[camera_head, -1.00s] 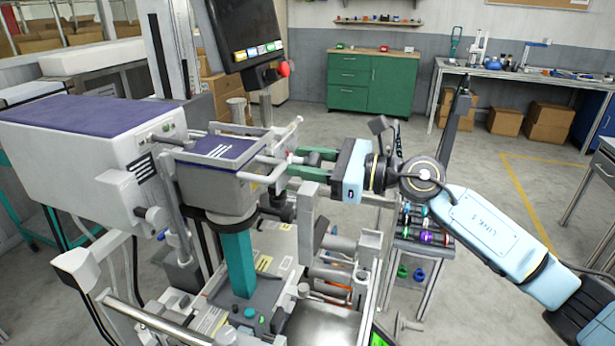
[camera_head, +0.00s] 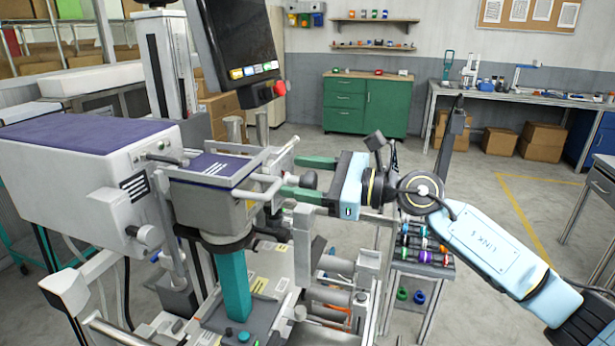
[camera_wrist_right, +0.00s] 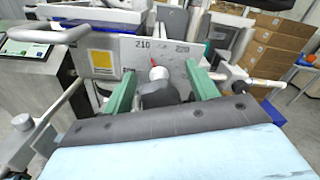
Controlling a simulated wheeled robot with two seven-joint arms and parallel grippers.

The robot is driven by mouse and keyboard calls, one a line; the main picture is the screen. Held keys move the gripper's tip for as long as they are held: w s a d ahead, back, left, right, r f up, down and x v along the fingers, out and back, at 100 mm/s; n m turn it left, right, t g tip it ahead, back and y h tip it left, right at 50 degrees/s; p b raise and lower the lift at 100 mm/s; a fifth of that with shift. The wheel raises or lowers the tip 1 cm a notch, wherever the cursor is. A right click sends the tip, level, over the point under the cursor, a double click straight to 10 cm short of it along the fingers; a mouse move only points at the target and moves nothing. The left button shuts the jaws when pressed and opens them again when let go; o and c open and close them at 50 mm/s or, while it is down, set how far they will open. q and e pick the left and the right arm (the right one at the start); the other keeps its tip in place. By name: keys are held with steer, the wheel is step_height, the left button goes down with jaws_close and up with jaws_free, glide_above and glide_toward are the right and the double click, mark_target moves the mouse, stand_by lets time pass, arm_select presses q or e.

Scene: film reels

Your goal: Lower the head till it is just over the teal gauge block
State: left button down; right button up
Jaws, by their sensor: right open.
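The head looks like the grey housing with a purple top (camera_head: 212,191), with a dark round collar under it. The teal gauge block (camera_head: 235,285) stands upright below the collar on the machine's base. Its top is hidden by the collar, so I cannot tell the gap. The right wrist view shows the fingers (camera_wrist_right: 160,88) flanking the knob, which has a pale tip (camera_wrist_right: 159,73). I cannot tell whether they touch it. My left gripper is out of view.
A scale plate marked 210 and 220 (camera_wrist_right: 187,47) with a red pointer lies behind the knob. A dark screen (camera_head: 240,40) with coloured buttons hangs above the machine. A rack of coloured reels (camera_head: 425,247) stands at right. Open floor lies behind, before the green cabinet (camera_head: 366,105).

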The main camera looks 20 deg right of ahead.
steer(key=v, duration=0.2)
steer(key=b+v, duration=0.1)
steer(key=v, duration=0.1)
steer(key=b+v, duration=0.1)
steer(key=v, duration=0.1)
steer(key=shift+s+d+f, duration=0.2)
steer(key=shift+d+f, duration=0.05)
steer(key=shift+f, duration=0.1)
steer(key=b, duration=0.2)
glide_toward(315, 182)
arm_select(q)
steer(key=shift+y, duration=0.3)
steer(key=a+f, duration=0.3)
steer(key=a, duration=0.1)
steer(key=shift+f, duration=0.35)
arm_select(e)
steer(key=shift+s+d+r, duration=0.3)
steer(key=shift+s+d, duration=0.1)
steer(key=shift+d, duration=0.2)
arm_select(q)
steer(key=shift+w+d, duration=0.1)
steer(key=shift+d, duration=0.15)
